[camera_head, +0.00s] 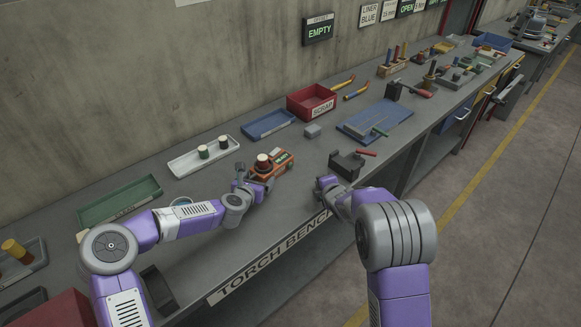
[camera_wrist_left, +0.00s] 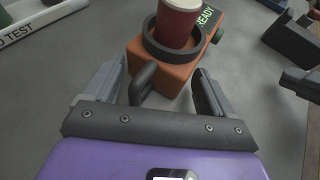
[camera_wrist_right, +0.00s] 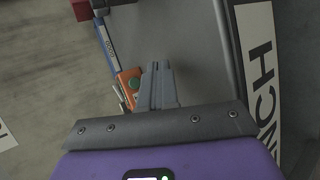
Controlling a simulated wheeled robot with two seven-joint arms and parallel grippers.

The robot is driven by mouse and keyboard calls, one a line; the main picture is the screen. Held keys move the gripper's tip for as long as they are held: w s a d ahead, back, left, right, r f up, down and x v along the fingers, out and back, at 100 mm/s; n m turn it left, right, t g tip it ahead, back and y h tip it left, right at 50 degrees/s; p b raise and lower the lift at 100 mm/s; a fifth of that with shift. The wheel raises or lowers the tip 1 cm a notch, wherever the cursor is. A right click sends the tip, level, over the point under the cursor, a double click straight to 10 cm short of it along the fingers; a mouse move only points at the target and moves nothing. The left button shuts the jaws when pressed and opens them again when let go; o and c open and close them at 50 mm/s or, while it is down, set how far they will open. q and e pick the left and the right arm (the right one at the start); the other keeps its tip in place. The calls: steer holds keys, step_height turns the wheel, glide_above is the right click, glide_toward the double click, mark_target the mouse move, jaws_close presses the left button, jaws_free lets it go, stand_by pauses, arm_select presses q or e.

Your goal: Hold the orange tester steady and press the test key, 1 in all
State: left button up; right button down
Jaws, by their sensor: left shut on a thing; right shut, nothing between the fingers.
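The orange tester (camera_head: 272,168) stands on the bench, with a dark red, white-topped cylinder (camera_wrist_left: 180,22) upright in its black ring. Its small display reads READY (camera_wrist_left: 205,17). A green round key (camera_wrist_left: 217,36) sits on its side and also shows in the right wrist view (camera_wrist_right: 133,84). My left gripper (camera_wrist_left: 158,75) has its fingers on either side of the tester's black handle (camera_wrist_left: 143,84) and is shut on it. My right gripper (camera_wrist_right: 157,68) is shut and empty, to the right of the tester in the head view (camera_head: 322,184) and apart from it.
A white tray (camera_head: 187,172) with two cylinders lies left of the tester. A blue tray (camera_head: 268,131), a red bin (camera_head: 299,109) and a small grey block (camera_head: 313,131) lie behind it.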

mark_target(300, 179)
steer(key=shift+w+a, duration=3.05)
steer(key=shift+a, duration=0.15)
steer(key=shift+w+a, duration=0.1)
steer(key=shift+w+a, duration=0.2)
steer(key=shift+w+a, duration=0.4)
steer(key=shift+a, duration=0.1)
stand_by(1.1)
arm_select(q)
steer(key=shift+c, duration=0.2)
arm_select(e)
steer(key=shift+s+d, duration=0.75)
steer(key=shift+d, duration=0.05)
